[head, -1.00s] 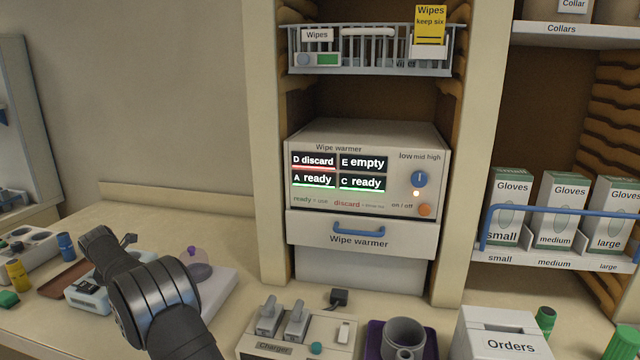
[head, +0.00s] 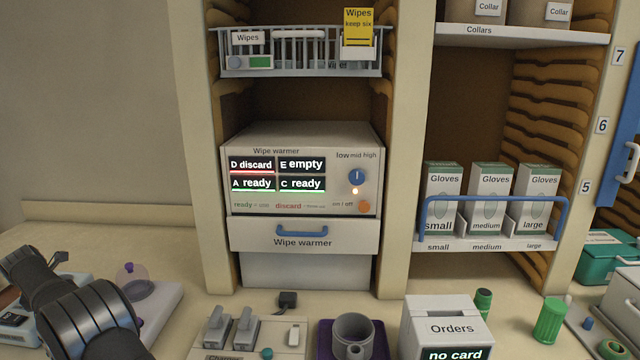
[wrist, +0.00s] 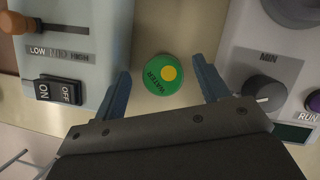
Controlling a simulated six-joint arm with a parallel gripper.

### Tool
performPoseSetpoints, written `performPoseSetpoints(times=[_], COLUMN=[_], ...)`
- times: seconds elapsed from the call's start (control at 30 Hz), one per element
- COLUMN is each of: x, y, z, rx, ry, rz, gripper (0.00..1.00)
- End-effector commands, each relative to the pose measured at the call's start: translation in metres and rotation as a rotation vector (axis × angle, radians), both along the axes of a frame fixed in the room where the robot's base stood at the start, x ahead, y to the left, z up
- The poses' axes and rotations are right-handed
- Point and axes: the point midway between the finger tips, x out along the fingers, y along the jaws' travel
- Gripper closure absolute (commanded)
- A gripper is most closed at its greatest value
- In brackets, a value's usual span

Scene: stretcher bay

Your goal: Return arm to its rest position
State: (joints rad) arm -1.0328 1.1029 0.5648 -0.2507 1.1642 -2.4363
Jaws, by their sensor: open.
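My gripper (wrist: 166,92) shows in the wrist view with its two blue-grey fingers spread apart. Nothing is held between them. A round green cap marked "WATER" with a yellow dot (wrist: 167,74) lies beyond and between the fingertips, apart from both. In the head view only dark links of my arm show at the lower left; the gripper itself is not visible there.
In the wrist view a device with an ON/OFF switch (wrist: 58,91) is on the left and one with a MIN knob (wrist: 265,97) on the right. In the head view stand the wipe warmer (head: 300,214), the charger (head: 270,331) and the Orders box (head: 447,310).

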Motion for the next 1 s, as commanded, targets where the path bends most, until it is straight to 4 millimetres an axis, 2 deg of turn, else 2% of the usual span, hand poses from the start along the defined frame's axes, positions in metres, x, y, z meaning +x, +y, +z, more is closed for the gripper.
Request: performPoseSetpoints(times=[0.23, 0.3, 0.83, 0.9, 1.0], x=[-0.001, -0.006, -0.044, -0.036, -0.029], y=[-0.001, -0.002, -0.018, -0.016, -0.012], z=[-0.034, -0.013, 0.083, 0.061, 0.042], rx=[-0.002, 0.004, 0.000, -0.005, -0.004], ry=[0.002, -0.002, -0.001, 0.002, 0.002], rz=[0.000, 0.000, 0.000, -0.002, -0.001], gripper=[0.32, 0.32, 0.32, 0.32, 0.32])
